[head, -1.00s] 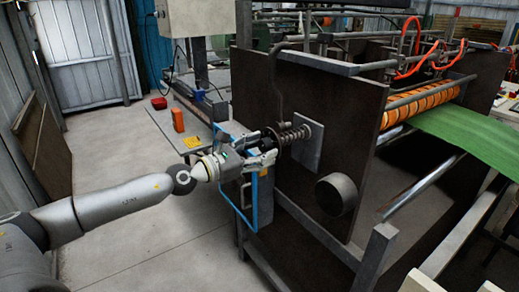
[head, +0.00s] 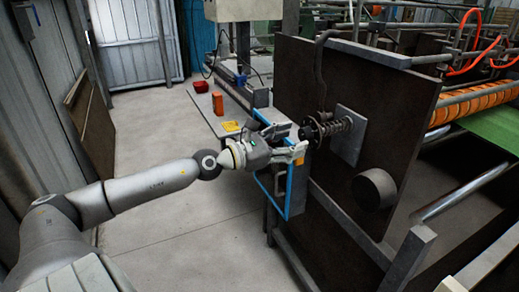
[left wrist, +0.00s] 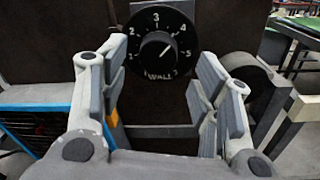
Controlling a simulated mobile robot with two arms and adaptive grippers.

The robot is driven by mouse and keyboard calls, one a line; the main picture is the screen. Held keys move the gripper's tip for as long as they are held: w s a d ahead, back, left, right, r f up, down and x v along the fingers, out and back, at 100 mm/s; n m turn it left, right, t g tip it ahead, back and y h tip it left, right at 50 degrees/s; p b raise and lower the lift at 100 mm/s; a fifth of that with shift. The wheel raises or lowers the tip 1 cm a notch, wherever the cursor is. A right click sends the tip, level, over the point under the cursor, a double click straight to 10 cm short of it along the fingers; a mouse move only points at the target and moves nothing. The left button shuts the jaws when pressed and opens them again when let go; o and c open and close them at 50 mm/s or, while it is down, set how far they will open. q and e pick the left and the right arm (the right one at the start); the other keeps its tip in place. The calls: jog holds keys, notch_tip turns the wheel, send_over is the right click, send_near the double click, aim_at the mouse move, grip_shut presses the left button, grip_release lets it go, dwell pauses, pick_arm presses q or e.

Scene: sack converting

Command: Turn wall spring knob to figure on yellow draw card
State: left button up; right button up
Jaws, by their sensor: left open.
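The wall spring knob (head: 311,131) is a black dial on a coiled spring shaft, standing out from a plate on the dark machine panel. In the left wrist view the knob (left wrist: 157,46) faces me, with white figures 1 to 5, the word WALL and a white pointer towards the upper right, near the 4. My left gripper (head: 293,142) is open and empty just short of the knob. In the left wrist view its fingers (left wrist: 160,95) stand either side and below the dial, apart from it. The yellow draw card (head: 230,126) lies on the grey bench; its figure is too small to read.
A blue-edged frame (head: 291,190) hangs below my gripper. A dark round roller end (head: 374,189) juts from the panel at lower right. The floor at left is clear.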

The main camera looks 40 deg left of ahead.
pick_arm(q)
jog(key=v, duration=0.8)
jog(key=shift+s, duration=0.4)
jog(key=shift+a, duration=0.15)
pick_arm(e)
jog(key=shift+r, duration=0.1)
